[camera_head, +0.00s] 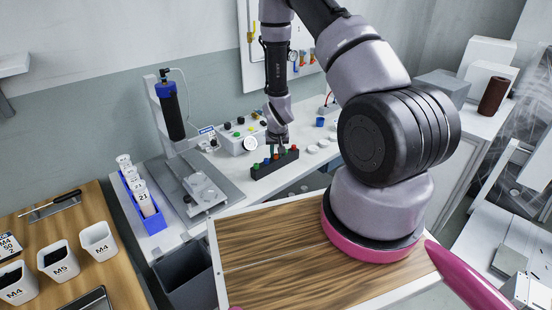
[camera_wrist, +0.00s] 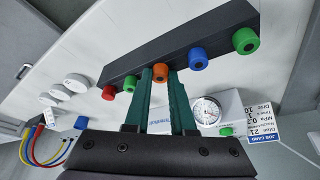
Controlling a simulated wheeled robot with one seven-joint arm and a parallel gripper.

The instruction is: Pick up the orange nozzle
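The orange nozzle (camera_wrist: 160,72) sits in the middle of a black rack (camera_wrist: 215,35), in a row with other coloured nozzles. In the wrist view my gripper (camera_wrist: 161,75) has its two green fingers on either side of the orange nozzle, tips at its height. The gaps look very small, and I cannot tell whether the fingers touch it. The nozzle still appears in line with the row. In the head view my gripper (camera_head: 278,148) points down at the rack (camera_head: 262,172) and hides part of the row.
Red (camera_wrist: 109,92), green (camera_wrist: 130,83), blue (camera_wrist: 198,59) and green (camera_wrist: 246,40) nozzles stand close beside the orange one. A control box with a gauge (camera_head: 250,143) is behind the rack. White round parts (camera_head: 312,149) lie to the right.

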